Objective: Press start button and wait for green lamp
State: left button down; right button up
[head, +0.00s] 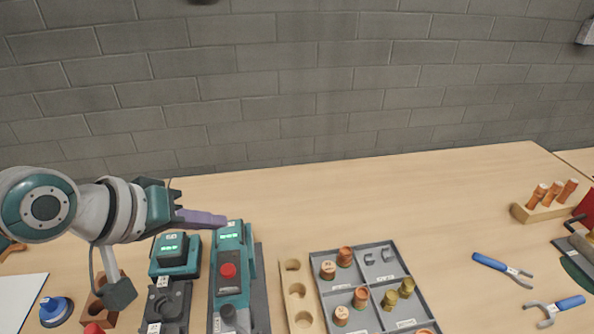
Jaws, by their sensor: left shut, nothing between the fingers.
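My left gripper (222,221) reaches in from the left, its purple fingers closed together and empty. The fingertips are over or beside the top of a tall teal and grey machine (231,288); I cannot tell whether they touch it. The machine has a lit green display (229,236) and a round red button (228,270) below it. A start button and a separate green lamp cannot be made out; the fingers may cover part of the machine's top. My right gripper is not in view.
Left of the machine stands a smaller teal unit (172,247) with a green display, above a dark fixture (165,303). To the right are a wooden holder (297,297) and a grey tray (387,294) of copper and brass fittings. Blue-handled tools (489,262) lie farther right. The back table is clear.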

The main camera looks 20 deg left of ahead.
pick_arm(q)
jog(key=b, duration=0.7)
send_over(223, 275)
notch_tip(223, 275, down, 7)
jog(key=shift+f+b, duration=0.8)
jog(key=shift+f, duration=0.1)
jog(key=shift+f, duration=0.15)
dwell(1.0)
jog(key=shift+f, duration=0.3)
jog(key=shift+f+b, duration=0.4)
jog(key=shift+b, duration=0.05)
dwell(0.5)
dwell(0.4)
jog(key=shift+r+p, duration=0.85)
jog(key=shift+p, duration=0.15)
